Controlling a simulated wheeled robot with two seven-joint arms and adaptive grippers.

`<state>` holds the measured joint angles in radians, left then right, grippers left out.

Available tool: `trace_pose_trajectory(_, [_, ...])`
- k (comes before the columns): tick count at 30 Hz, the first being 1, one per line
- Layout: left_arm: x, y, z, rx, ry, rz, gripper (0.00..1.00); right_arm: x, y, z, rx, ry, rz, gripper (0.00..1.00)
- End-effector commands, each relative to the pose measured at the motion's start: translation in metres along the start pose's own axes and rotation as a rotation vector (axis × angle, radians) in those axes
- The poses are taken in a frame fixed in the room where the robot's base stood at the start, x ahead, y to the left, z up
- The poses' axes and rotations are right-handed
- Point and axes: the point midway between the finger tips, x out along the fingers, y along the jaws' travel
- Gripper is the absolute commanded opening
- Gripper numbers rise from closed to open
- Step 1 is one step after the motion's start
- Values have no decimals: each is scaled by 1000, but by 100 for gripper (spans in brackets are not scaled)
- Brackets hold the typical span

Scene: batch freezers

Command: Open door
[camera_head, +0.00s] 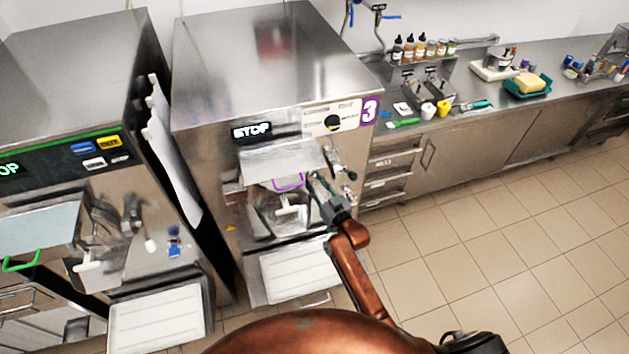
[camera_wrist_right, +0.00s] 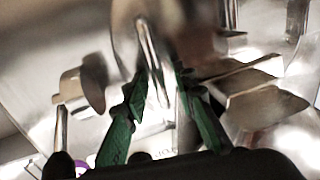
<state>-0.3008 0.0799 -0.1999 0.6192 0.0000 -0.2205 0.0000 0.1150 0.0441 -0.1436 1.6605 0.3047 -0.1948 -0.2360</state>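The batch freezer marked 3 (camera_head: 275,55) stands in the middle of the head view. Its front door (camera_head: 285,215) has a white fitting, with a purple handle (camera_head: 289,182) above it under a metal hopper cover (camera_head: 280,160). Metal latch parts (camera_head: 347,174) stick out at the door's right side. My right gripper (camera_head: 320,185) is beside the door's right edge, by these parts. In the right wrist view its green fingers (camera_wrist_right: 158,75) are apart, with a shiny metal bar (camera_wrist_right: 153,55) between them; contact is unclear. My left gripper is out of view.
A second freezer (camera_head: 70,70) with a green handle (camera_head: 22,262) stands at the left. White trays (camera_head: 300,270) jut out below the freezer fronts. A counter (camera_head: 480,110) with bottles and tools runs along the right. The tiled floor (camera_head: 500,220) is clear.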

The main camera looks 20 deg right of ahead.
Motion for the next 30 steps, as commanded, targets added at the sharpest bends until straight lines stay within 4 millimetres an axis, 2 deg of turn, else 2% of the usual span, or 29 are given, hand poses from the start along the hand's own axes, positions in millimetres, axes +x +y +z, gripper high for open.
trace_pose_trajectory(5, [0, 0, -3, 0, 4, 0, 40, 0, 0, 0, 0, 0, 0, 25])
trace_pose_trajectory(16, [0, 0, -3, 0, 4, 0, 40, 0, 0, 0, 0, 0, 0, 0])
trace_pose_trajectory(30, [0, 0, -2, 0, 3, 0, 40, 0, 0, 0, 0, 0, 0, 0])
